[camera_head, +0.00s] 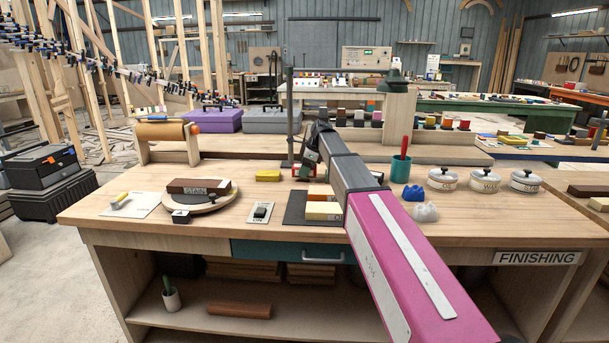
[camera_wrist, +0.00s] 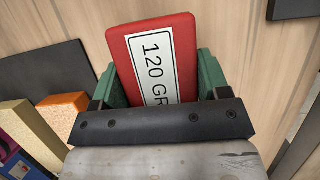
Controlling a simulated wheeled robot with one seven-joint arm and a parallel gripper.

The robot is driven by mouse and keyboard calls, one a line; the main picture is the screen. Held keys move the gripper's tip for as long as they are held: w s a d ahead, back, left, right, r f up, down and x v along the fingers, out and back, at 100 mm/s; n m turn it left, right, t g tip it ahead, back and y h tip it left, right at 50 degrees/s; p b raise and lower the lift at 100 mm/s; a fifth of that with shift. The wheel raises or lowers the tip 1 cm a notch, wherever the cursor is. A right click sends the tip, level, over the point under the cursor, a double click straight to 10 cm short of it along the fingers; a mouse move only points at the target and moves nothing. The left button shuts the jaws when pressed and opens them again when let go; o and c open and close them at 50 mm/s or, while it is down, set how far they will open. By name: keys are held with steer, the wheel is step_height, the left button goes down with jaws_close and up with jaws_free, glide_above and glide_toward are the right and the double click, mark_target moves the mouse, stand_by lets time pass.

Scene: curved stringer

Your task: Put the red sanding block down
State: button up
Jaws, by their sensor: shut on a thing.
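An orange block (camera_head: 321,192) and a yellow block (camera_head: 323,211) lie on a dark mat (camera_head: 296,212) nearer the front. I cannot tell whether the red block touches the bench.
A yellow block (camera_head: 268,175) lies left of my gripper. A turntable (camera_head: 215,201) bears a brown "STAIN" block (camera_head: 199,186). A teal cup (camera_head: 400,170), blue piece (camera_head: 414,194) and white lidded tins (camera_head: 484,184) stand to the right. Bare wood shows around my gripper.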

steer(key=shift+f, duration=1.05)
steer(key=shift+f, duration=0.3)
steer(key=o, duration=0.9)
steer(key=shift+s+f, duration=0.1)
steer(key=shift+s, duration=0.05)
steer(key=shift+s+d+f, duration=0.1)
steer(key=shift+s+f, duration=0.05)
steer(key=shift+s, duration=0.05)
steer(key=shift+c, duration=0.4)
steer(key=shift+o, duration=0.3)
steer(key=shift+r, duration=0.4)
steer(key=v, duration=1.2)
steer(key=shift+w+r, duration=0.2)
steer(key=shift+w, duration=0.15)
